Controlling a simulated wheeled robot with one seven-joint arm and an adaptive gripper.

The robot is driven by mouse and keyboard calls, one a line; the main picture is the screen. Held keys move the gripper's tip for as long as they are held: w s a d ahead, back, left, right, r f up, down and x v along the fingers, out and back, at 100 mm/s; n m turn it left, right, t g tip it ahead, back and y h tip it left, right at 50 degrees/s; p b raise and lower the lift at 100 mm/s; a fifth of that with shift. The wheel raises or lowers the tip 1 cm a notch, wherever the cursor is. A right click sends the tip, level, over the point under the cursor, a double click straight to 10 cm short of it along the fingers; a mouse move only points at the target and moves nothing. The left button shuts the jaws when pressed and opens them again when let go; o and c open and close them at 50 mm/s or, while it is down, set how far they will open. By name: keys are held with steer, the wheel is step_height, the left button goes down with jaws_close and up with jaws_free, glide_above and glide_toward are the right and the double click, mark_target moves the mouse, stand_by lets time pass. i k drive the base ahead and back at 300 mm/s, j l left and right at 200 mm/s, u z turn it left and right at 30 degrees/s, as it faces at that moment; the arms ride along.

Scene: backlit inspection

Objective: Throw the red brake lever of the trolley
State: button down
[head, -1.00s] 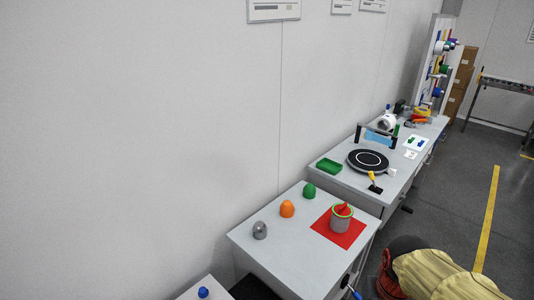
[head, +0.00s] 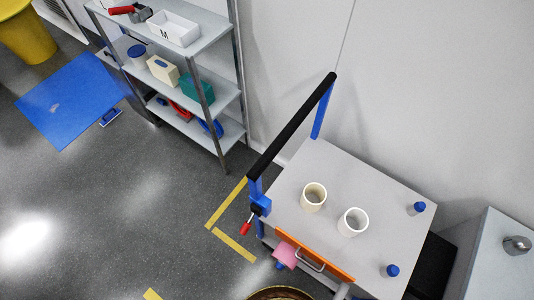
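The red brake lever (head: 246,228) shows in the head view on the near left corner of the trolley, sticking out downward from a blue block (head: 261,206). The trolley (head: 383,236) has a light grey top, blue posts and a black push bar (head: 293,125) along its left end. Two white cups, a left one (head: 313,197) and a right one (head: 353,222), stand on the top. My gripper is not in view.
An orange drawer front (head: 315,255) and a pink object (head: 285,255) are on the trolley's near side. A shelf rack (head: 213,94) stands behind left, a blue flat-topped thing (head: 73,99) farther left. Floor left of the lever is open, with yellow tape (head: 234,245).

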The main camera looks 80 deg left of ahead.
mark_target(244, 231)
steer(key=u, duration=3.2)
